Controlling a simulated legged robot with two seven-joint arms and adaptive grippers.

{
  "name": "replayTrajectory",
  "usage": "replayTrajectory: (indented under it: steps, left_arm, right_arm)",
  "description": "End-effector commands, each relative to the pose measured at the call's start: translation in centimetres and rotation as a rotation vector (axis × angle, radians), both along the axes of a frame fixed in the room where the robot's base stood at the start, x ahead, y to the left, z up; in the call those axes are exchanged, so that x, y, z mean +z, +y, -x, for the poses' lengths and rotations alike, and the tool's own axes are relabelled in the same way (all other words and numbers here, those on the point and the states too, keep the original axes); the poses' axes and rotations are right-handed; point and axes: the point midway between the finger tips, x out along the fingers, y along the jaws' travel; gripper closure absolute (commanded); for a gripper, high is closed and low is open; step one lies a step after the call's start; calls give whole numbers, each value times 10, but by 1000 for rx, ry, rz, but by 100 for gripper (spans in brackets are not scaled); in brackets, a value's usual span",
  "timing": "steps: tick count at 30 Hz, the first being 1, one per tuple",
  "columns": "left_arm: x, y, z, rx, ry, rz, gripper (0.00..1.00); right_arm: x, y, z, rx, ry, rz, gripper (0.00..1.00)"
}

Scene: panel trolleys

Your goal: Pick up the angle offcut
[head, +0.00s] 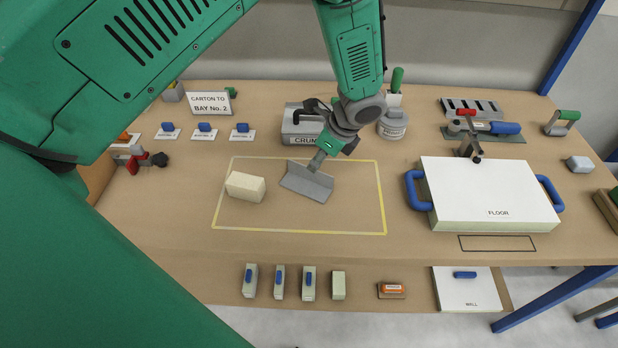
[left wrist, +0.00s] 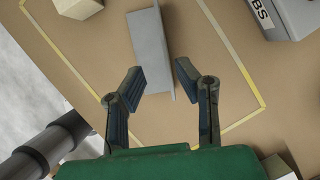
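The angle offcut, a grey L-shaped piece of metal (head: 306,183), lies inside the yellow-outlined area on the bench. It also shows in the left wrist view (left wrist: 148,45). My left gripper (head: 317,162) is over its upper edge in the head view. In the left wrist view the two fingers of my left gripper (left wrist: 160,72) are apart, with the near end of the offcut between them in the picture. I see no grip on it, and cannot tell how far above the bench the fingertips are. My right gripper is not in view.
A cream block (head: 245,186) lies left of the offcut. A grey box labelled CRUMBS (head: 300,125) stands behind my gripper. A white panel marked FLOOR (head: 490,190) with blue handles lies to the right. The front of the outlined area is clear.

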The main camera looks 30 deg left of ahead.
Motion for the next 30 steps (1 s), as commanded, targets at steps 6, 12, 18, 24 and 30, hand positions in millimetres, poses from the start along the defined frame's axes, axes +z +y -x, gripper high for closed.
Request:
replayTrajectory:
  steps: [6,12,18,24,30]
  left_arm:
    - [-16,7,0,1,0,1,72]
    - [-40,18,-3,2,2,1,72]
    - [-61,26,-4,1,-1,0,72]
    - [-63,27,-4,1,-4,1,72]
    - [-63,27,-4,1,-3,1,100]
  right_arm:
    - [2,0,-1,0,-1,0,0]
    - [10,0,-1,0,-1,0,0]
    - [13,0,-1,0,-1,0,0]
    - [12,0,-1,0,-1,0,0]
    - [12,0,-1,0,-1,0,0]
